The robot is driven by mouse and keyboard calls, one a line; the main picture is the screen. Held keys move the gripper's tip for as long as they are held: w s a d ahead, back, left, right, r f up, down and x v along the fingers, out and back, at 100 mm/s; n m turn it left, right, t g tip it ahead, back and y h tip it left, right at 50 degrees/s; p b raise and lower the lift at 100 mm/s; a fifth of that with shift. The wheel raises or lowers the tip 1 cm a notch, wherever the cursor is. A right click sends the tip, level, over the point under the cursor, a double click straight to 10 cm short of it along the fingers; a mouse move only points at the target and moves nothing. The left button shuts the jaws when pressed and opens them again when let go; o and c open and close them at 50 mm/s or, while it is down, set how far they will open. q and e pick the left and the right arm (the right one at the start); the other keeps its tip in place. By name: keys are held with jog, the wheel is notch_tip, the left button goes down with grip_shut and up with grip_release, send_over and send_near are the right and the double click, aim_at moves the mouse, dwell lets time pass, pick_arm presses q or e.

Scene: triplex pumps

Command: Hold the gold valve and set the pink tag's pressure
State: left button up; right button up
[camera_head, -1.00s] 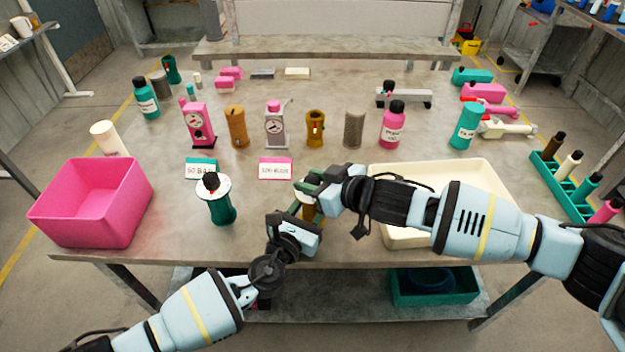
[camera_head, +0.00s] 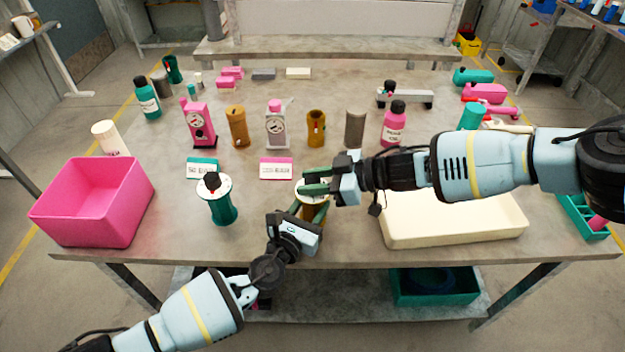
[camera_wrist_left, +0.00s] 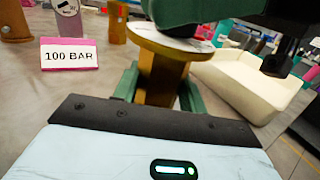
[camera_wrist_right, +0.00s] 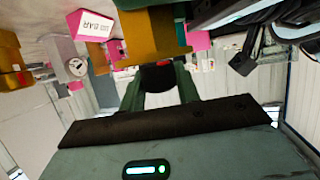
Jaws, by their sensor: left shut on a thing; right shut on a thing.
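The gold valve (camera_head: 312,214) stands near the table's front middle, with a pale dial disc on top; it also shows in the left wrist view (camera_wrist_left: 162,74). My left gripper (camera_head: 308,212) is shut around its gold body. My right gripper (camera_head: 318,188) is shut on the dark knob (camera_wrist_right: 158,76) above the disc, which the fingers mostly hide in the head view. The dial's pointer reading cannot be made out. The pink tag (camera_head: 276,168) lies behind the valve and reads 100 BAR in the left wrist view (camera_wrist_left: 69,54).
A green valve (camera_head: 219,206) with a dark knob stands left of the gold one, near a green-edged tag (camera_head: 202,168). A pink bin (camera_head: 92,203) is at the left, a cream tray (camera_head: 455,222) at the right under my right arm. Pumps and bottles stand behind.

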pick_arm(q)
jog(key=shift+s+d, duration=0.15)
jog(key=shift+d, duration=0.1)
pick_arm(e)
jog(key=shift+a+n+g, duration=0.15)
jog(key=shift+n+g, duration=2.85)
jog(key=shift+g, duration=0.4)
jog(key=shift+n+g, duration=0.3)
jog(key=shift+g, duration=0.1)
pick_arm(q)
jog(key=shift+a, duration=0.1)
pick_arm(e)
jog(key=o, duration=1)
jog(key=shift+d, duration=0.2)
pick_arm(q)
jog(key=shift+a, duration=0.1)
pick_arm(e)
jog(key=shift+w+d+h, duration=0.1)
jog(key=shift+d+h, duration=0.1)
jog(key=shift+h, duration=0.1)
jog(key=shift+v, duration=3.6)
